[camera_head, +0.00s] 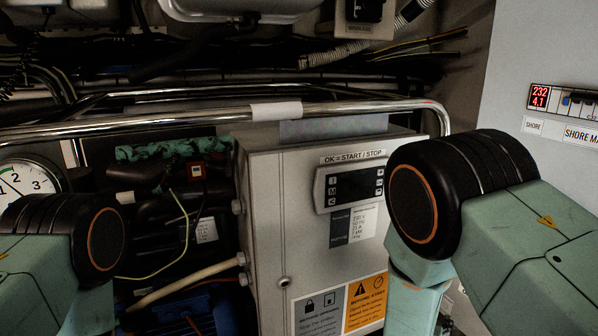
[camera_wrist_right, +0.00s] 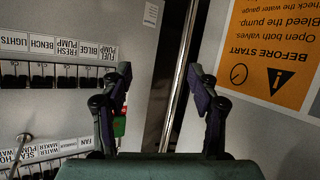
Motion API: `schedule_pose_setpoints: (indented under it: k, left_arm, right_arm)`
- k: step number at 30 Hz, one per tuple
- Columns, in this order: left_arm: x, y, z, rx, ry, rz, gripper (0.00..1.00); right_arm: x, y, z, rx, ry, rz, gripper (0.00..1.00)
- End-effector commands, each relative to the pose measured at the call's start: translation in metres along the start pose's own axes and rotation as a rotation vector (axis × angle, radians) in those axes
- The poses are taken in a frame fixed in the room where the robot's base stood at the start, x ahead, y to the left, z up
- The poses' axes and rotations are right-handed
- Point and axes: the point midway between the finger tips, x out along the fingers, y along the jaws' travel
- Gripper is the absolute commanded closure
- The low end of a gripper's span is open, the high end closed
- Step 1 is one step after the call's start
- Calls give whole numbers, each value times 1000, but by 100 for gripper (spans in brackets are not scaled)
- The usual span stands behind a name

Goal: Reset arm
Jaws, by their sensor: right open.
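My right arm (camera_head: 500,210) comes in from the right in the head view, its dark joint beside the grey control box. Its gripper is hidden there. In the right wrist view my right gripper (camera_wrist_right: 160,90) is open and empty, with its two fingers apart. Behind and between the fingers are a grey surface and a dark vertical gap. My left arm (camera_head: 60,250) shows at the lower left of the head view, and its gripper is out of view.
The control box (camera_head: 265,220) stands mid-view with a display panel (camera_head: 350,188). A metal rail (camera_head: 190,117) crosses above it. A round gauge (camera_head: 22,180) is at the left. The right wrist view shows a switch panel (camera_wrist_right: 60,75) and an orange label (camera_wrist_right: 270,50).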

Motion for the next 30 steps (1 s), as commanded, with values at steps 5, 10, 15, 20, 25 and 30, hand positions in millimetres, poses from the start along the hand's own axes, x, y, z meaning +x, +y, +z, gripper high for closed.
schedule_pose_setpoints:
  k: [5, 10, 15, 20, 25, 30]
  left_arm:
    - [0, 0, 0, 0, 0, 0, 100]
    - [0, 0, 0, 0, 0, 0, 100]
    - [0, 0, 0, 0, 0, 0, 100]
    - [0, 0, 0, 0, 0, 0, 100]
    - [0, 0, 0, 0, 0, 0, 100]
    - [0, 0, 0, 0, 0, 0, 100]
  right_arm:
    - [-37, 25, 108, -170, -320, -173, 39]
    - [-100, 58, 193, -289, -616, -305, 39]
    - [-177, 97, 252, -370, -885, -412, 39]
    - [-229, 124, 278, -391, -1037, -462, 39]
    - [-242, 137, 291, -368, -1090, -440, 39]
    - [-242, 136, 291, -370, -1089, -440, 39]
